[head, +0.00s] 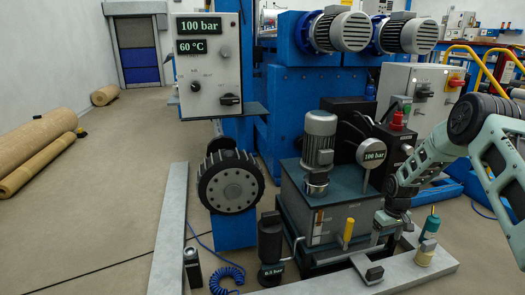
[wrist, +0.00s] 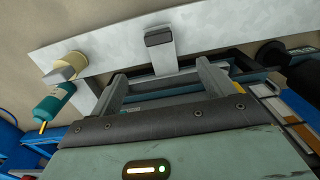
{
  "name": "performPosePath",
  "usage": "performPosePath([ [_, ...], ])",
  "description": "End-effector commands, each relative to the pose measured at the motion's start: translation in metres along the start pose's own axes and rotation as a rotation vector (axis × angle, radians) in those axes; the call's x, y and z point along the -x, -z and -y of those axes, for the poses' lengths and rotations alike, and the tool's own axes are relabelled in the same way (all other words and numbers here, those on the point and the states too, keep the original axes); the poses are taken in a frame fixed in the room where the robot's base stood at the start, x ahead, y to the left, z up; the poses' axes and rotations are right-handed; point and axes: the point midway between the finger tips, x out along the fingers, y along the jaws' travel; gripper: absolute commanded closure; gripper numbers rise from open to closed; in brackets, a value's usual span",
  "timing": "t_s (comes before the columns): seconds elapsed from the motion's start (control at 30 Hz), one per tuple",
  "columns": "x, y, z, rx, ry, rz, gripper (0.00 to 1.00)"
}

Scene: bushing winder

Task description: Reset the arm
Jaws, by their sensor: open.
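My arm (head: 430,155) reaches in from the right of the head view and bends down beside the blue-grey tank unit (head: 318,205). My gripper (head: 383,228) points down near the tank's right side, beyond the grey frame beam; its fingertips are hard to make out there. In the wrist view my gripper (wrist: 165,78) has its two grey fingers wide apart, with nothing held between them.
The grey beam (head: 425,270) runs in front. Open floor (head: 110,220) lies at the left.

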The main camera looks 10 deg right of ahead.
Motion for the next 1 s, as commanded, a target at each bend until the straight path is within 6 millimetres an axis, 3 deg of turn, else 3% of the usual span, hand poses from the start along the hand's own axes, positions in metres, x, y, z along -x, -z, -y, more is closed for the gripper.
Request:
performPosePath([
  [0.17,0.051,0.014,0.056,0.051,0.018,-0.018,0.19],
  [0.33,0.128,0.010,0.153,0.136,0.049,-0.031,0.19],
  [0.47,0.183,-0.013,0.228,0.209,0.069,-0.035,0.19],
  [0.57,0.223,-0.043,0.281,0.269,0.081,-0.034,0.19],
  [0.73,0.284,-0.119,0.360,0.378,0.088,-0.029,0.19],
  [0.83,0.310,-0.171,0.391,0.437,0.085,-0.025,0.19],
  [1.0,0.335,-0.244,0.413,0.511,0.072,-0.018,0.19],
])
